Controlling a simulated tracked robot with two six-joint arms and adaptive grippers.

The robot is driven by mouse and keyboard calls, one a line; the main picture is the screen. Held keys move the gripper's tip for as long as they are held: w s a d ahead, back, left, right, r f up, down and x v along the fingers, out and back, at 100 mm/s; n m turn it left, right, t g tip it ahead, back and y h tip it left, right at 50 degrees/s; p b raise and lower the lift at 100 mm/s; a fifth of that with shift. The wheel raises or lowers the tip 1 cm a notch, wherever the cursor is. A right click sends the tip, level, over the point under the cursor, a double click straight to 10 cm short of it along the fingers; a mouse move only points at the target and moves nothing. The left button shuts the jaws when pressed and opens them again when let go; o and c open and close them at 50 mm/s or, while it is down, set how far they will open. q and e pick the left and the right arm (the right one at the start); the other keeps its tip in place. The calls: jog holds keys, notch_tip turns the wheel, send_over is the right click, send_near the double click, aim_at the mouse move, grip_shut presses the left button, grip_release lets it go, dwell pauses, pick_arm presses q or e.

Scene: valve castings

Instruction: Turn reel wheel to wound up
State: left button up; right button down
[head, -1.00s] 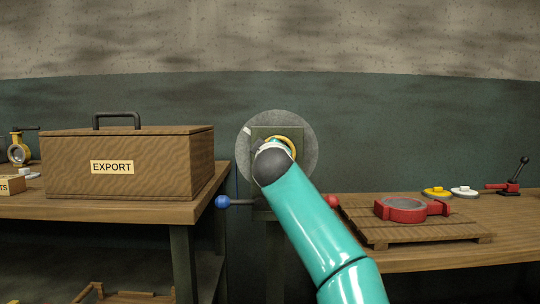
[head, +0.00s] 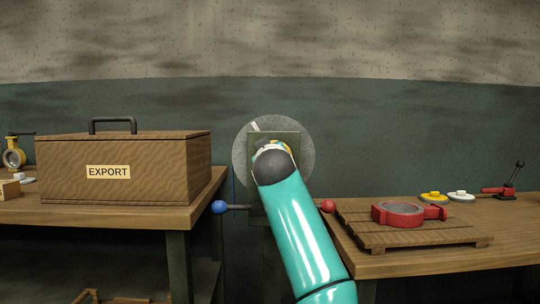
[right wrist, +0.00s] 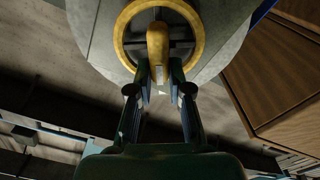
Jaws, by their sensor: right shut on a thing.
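The reel wheel is a yellow ring with dark spokes (right wrist: 199,36), in front of a large grey disc (right wrist: 222,58) in the right wrist view. A yellow handle (right wrist: 157,42) stands out from the wheel. My right gripper (right wrist: 160,80) is shut on this handle. In the head view the grey disc (head: 244,152) has a white mark at its upper left. There my right arm and wrist cover most of the wheel, and the gripper's fingers are hidden. My left gripper is not in view.
An EXPORT box (head: 125,170) stands on the left bench. A blue knob (head: 219,207) and a red knob (head: 328,206) flank the reel's post. On the right bench a red casting (head: 398,213) lies on a wooden pallet (head: 380,239). The wall is behind.

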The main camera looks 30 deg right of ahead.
jog(key=shift+w+f, duration=0.15)
jog(key=shift+f, duration=0.2)
jog(key=c, duration=1.1)
grip_release()
jog(key=shift+r, duration=0.15)
jog(key=shift+n, duration=0.3)
